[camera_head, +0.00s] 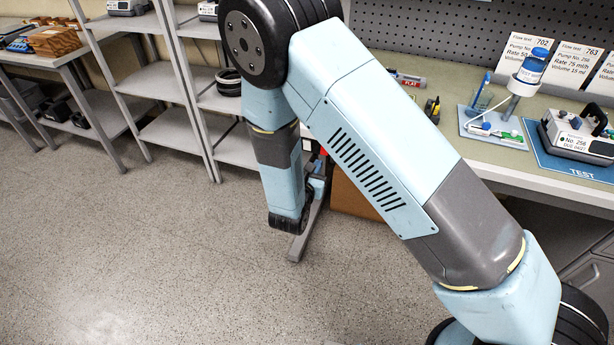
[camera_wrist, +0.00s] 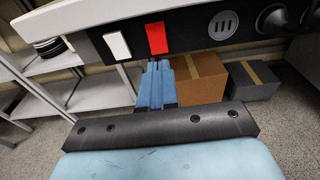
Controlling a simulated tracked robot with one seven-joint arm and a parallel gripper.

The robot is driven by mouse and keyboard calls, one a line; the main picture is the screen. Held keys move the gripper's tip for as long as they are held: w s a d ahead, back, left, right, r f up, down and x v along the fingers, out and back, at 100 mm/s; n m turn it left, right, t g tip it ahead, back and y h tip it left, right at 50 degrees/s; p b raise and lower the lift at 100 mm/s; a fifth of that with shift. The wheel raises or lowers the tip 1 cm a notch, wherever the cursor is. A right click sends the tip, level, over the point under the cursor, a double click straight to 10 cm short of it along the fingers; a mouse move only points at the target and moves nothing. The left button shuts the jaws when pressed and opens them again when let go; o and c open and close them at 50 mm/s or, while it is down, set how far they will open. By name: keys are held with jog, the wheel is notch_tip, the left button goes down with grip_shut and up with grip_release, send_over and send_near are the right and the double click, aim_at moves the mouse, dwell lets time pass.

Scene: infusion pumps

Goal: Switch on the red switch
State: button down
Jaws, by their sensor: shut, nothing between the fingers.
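The red switch (camera_wrist: 157,38) is a rectangular rocker on a dark panel (camera_wrist: 190,33) under the bench edge, seen in the wrist view. A white rocker switch (camera_wrist: 117,45) sits to its left. My gripper (camera_wrist: 158,66) is shut and empty, its blue fingers pointing up the picture with their tips just below the red switch. I cannot tell whether the tips touch the panel, nor which way the red switch is set. In the head view my arm hides most of the gripper and the switches.
Cardboard box (camera_wrist: 203,80) and grey box (camera_wrist: 252,82) stand under the bench. Shelves (camera_head: 172,130) stand left. The bench top holds a pump (camera_head: 578,135) and cards. Floor at lower left is clear.

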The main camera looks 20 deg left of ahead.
aim_at(324, 154)
jog(key=shift+w+d+f, duration=0.1)
jog(key=shift+w+f, duration=0.05)
jog(key=shift+w, duration=1)
jog(key=shift+w+d+f, duration=0.1)
jog(key=shift+w+f, duration=0.05)
jog(key=shift+w, duration=1)
jog(key=shift+w+d, duration=0.15)
jog(key=s+a+f, duration=0.1)
jog(key=s+f, duration=0.1)
jog(key=s, duration=1.2)
jog(key=shift+a, duration=0.2)
jog(key=shift+r, duration=0.15)
